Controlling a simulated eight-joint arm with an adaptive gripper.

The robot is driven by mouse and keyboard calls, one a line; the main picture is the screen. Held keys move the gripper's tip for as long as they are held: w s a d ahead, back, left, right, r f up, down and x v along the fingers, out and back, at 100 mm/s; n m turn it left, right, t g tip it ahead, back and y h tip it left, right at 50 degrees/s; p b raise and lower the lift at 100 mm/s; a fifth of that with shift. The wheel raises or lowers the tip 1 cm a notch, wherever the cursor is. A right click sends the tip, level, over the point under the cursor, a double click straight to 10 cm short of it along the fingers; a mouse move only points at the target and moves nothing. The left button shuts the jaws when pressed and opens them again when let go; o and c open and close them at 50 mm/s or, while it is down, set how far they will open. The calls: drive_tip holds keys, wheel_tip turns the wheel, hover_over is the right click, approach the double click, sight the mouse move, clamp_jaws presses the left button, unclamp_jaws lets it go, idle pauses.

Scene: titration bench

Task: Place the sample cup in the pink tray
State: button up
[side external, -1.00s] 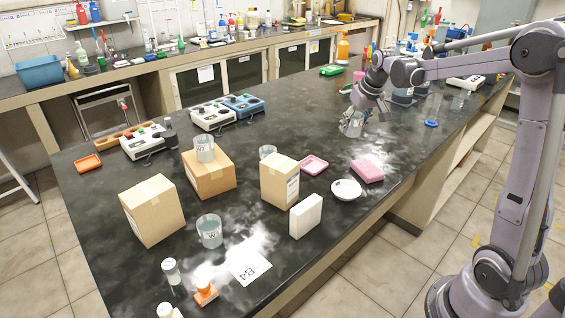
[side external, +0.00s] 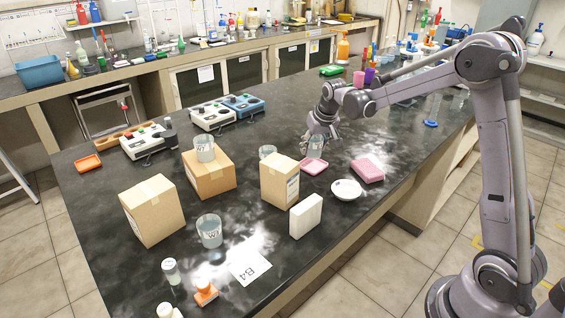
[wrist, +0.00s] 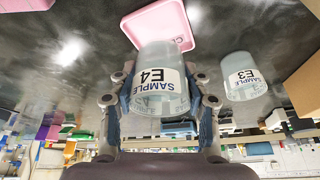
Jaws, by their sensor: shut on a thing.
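My gripper (side external: 320,132) is shut on a clear sample cup labelled "SAMPLE E4" (wrist: 155,88), with one finger on each side of it. In the side view the held cup (side external: 316,148) appears upright at the far edge of the pink tray (side external: 312,168), partly overlapping it. The tray is shallow, with raised edges, and looks empty. The exact gap between cup and tray is unclear.
A second cup, "SAMPLE E3" (wrist: 242,76), stands beside the tray, partly behind a cardboard box (side external: 279,181). A white dish (side external: 346,190) and pink block (side external: 368,170) lie to the right. Labelled beakers, more boxes and a white block (side external: 305,216) stand nearer the camera.

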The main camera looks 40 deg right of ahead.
sight(314, 156)
drive_tip(key=shift+f, duration=1.9)
drive_tip(key=o, duration=1.2)
drive_tip(key=shift+f, duration=0.1)
drive_tip(key=v, duration=1.2)
drive_tip(key=shift+s+a+f+n+t+y, duration=0.1)
drive_tip(key=shift+s+a+n+t+y, duration=0.4)
drive_tip(key=shift+s+a, duration=2.5)
drive_tip(key=shift+s+a+n+t+y, duration=0.1)
drive_tip(key=shift+s+a+n+t, duration=0.7)
drive_tip(key=shift+s+a, duration=2.15)
drive_tip(key=shift+s+a+f+n+t+y, duration=0.2)
drive_tip(key=shift+s+a+n, duration=1.15)
drive_tip(key=shift+s, duration=2.95)
